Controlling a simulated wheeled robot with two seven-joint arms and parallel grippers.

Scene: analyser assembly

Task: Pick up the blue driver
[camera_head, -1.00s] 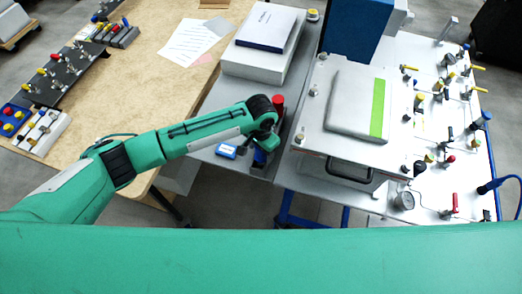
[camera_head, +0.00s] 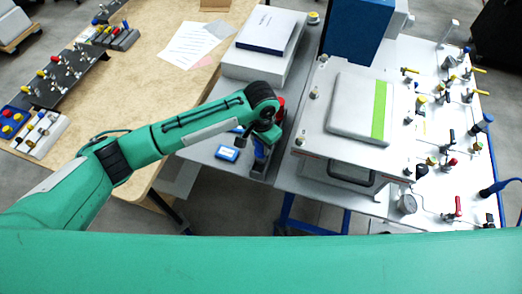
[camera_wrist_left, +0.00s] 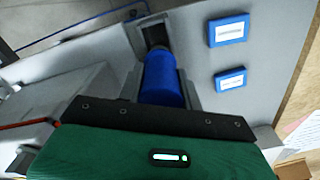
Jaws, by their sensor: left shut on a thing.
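The blue driver (camera_wrist_left: 162,78) shows in the left wrist view as a blue cylinder standing between the two grey fingers of my left gripper (camera_wrist_left: 163,92). The gripper is shut on it. The driver's far end is by a dark square opening in a grey bracket; I cannot tell whether it is still seated there. In the head view my left gripper (camera_head: 263,142) points down at the front of the grey side table, with the blue driver (camera_head: 260,156) partly hidden below it. My right gripper is not in view.
A blue labelled box (camera_head: 227,153) lies left of the gripper on the grey table (camera_head: 200,148); a second is mostly behind my arm. A red-topped item (camera_head: 280,104) stands close behind the wrist. A white box (camera_head: 262,62) is farther back. The analyser plate (camera_head: 310,130) is right.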

